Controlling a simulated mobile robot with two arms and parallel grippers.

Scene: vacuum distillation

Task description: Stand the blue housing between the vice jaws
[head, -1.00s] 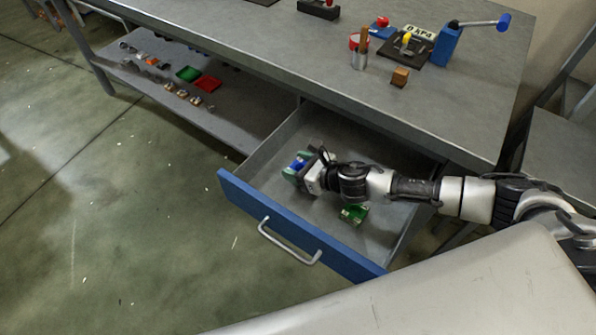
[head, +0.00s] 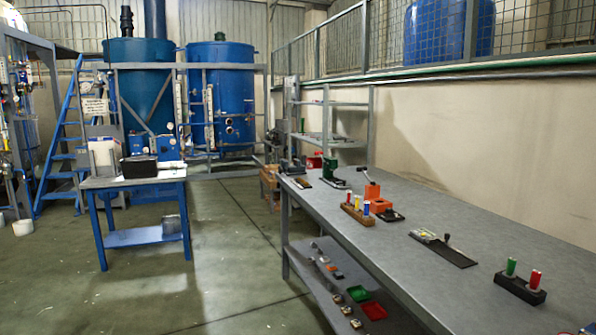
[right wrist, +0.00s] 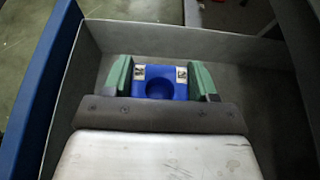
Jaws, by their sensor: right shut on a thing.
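The blue housing (right wrist: 160,72) shows in the right wrist view, with a round hole in its middle and a small metal piece at each side. My right gripper (right wrist: 160,80) has its green fingers on both sides of it and is shut on it, within the grey walls of the open drawer (right wrist: 82,45). The head view shows neither gripper. On the bench (head: 455,215) there stand an orange block with a grey lever (head: 372,192) and a green device (head: 330,170). I cannot tell whether either is the vice.
A wooden block with coloured pegs (head: 358,212), a flat dark plate (head: 442,247) and a black block with green and red pegs (head: 520,283) also stand on the bench. A blue table (head: 135,182) stands left, with open floor between.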

